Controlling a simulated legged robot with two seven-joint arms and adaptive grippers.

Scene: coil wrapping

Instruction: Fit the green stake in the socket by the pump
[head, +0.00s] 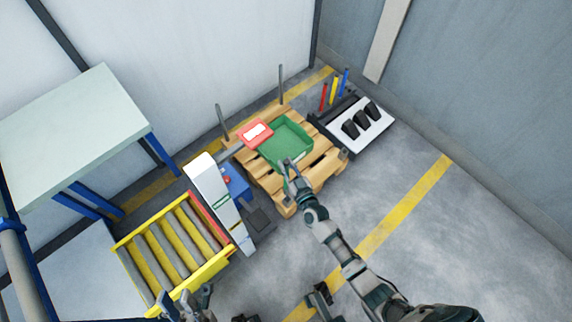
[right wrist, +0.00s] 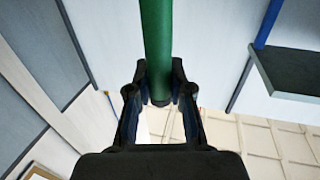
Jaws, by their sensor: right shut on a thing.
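The green stake (right wrist: 157,45) shows in the right wrist view, its end between the fingers of my right gripper (right wrist: 160,95), which is shut on it. In the head view my right gripper (head: 290,172) is over the near side of the wooden pallet, by the green tray. The stake is hard to tell from the tray there. My left gripper (head: 186,302) is at the bottom left, beside the yellow roller frame, its fingers apart and empty. A blue unit with a red part (head: 236,184) stands left of the pallet; I cannot tell whether it is the pump. I cannot make out the socket.
The pallet (head: 328,164) carries a green tray (head: 303,128) and a red box (head: 246,142). Grey posts (head: 281,85) rise at its far side. Red (head: 324,97), yellow and blue stakes stand by a white-topped unit (head: 378,134). A roller conveyor (head: 165,250) is left. Floor is clear right.

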